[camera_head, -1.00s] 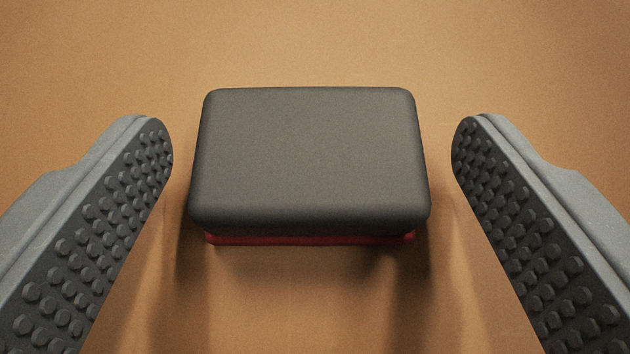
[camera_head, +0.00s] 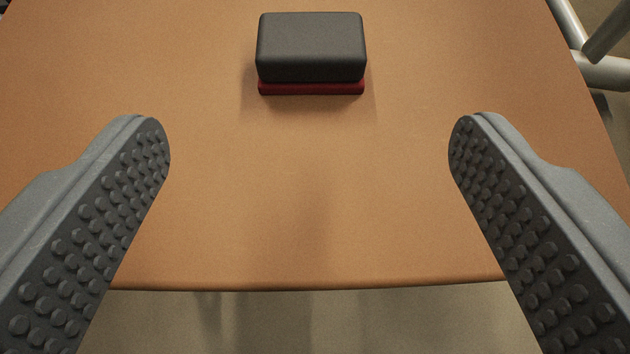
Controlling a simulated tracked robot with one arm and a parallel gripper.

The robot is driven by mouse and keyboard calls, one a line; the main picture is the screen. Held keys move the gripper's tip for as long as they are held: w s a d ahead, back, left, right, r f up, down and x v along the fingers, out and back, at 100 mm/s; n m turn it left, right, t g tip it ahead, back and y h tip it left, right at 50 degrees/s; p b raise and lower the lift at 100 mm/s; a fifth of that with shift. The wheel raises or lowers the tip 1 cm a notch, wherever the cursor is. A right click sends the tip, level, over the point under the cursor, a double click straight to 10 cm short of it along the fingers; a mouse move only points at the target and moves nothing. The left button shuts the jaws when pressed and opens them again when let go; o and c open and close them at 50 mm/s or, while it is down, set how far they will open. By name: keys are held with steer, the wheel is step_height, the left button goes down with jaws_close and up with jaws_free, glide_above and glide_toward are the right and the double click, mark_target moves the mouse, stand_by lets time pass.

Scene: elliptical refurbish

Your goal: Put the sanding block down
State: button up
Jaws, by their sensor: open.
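The sanding block (camera_head: 311,48) is a dark grey block with a thin red layer at its bottom. It rests flat on the orange-brown tabletop (camera_head: 200,200), near the top middle of the view. My gripper (camera_head: 309,140) is wide open and empty, its studded grey fingers at the left and right of the view. The block lies beyond the fingertips, apart from both fingers.
The table's near edge runs across the lower part of the view, with a pale floor (camera_head: 300,325) below it. Grey metal tubes (camera_head: 590,55) stand past the table's right edge at the top right. The tabletop around the block is clear.

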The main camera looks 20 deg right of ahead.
steer(key=shift+s+a+r, duration=0.15)
steer(key=shift+s+r, duration=0.2)
steer(key=shift+s, duration=0.15)
